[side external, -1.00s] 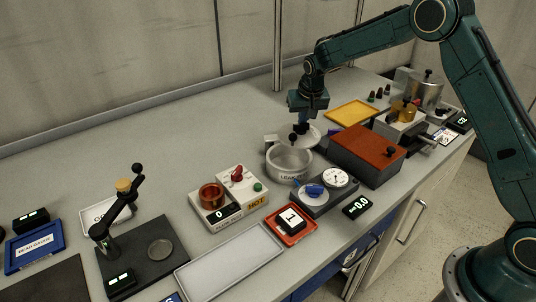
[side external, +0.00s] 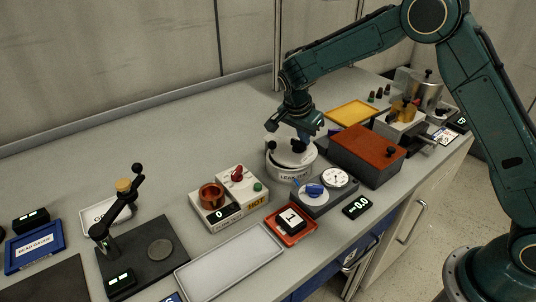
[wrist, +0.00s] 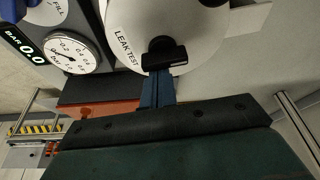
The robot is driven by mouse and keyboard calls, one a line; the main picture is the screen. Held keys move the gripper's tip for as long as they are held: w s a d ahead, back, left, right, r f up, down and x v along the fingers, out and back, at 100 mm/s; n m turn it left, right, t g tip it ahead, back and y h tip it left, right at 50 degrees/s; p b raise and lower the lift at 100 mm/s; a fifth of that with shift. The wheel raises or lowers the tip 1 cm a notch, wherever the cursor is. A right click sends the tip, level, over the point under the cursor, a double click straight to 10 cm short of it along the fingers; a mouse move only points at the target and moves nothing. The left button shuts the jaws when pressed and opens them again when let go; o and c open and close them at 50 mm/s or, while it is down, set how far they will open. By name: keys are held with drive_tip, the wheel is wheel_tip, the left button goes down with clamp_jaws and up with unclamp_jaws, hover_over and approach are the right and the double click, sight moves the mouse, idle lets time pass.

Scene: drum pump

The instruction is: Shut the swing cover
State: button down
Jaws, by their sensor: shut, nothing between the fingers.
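The swing cover (side external: 288,156) is a pale round lid lying across the top of the white leak test pot (side external: 291,173), roughly level. Whether its rim touches the pot all round cannot be told. Black knobs stand near its left and right edges in the side view. In the wrist view the cover (wrist: 190,38) fills the upper middle, with a black knob (wrist: 163,55) at its edge. My gripper (side external: 304,140) is shut and empty, its blue fingers (wrist: 157,90) right at that knob. Whether they touch it cannot be told. The pot's inside is hidden.
A grey unit with a round gauge (side external: 335,178) and blue knob stands right in front of the pot. A red-topped box (side external: 367,148) is close on the right. A yellow tray (side external: 351,112) lies behind.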

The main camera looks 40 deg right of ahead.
drive_tip(key=shift+s+a+m, duration=0.2)
drive_tip(key=shift+a+m, duration=0.3)
drive_tip(key=shift+a, duration=0.2)
drive_tip(key=shift+s+a, duration=0.1)
drive_tip(key=shift+a, duration=0.5)
drive_tip(key=d, duration=0.4)
drive_tip(key=shift+d+r, duration=0.15)
drive_tip(key=shift+d, duration=0.1)
drive_tip(key=v, duration=0.9)
drive_tip(key=shift+w+a+r, duration=0.2)
drive_tip(key=shift+w+r, duration=0.1)
drive_tip(key=shift+r, duration=0.1)
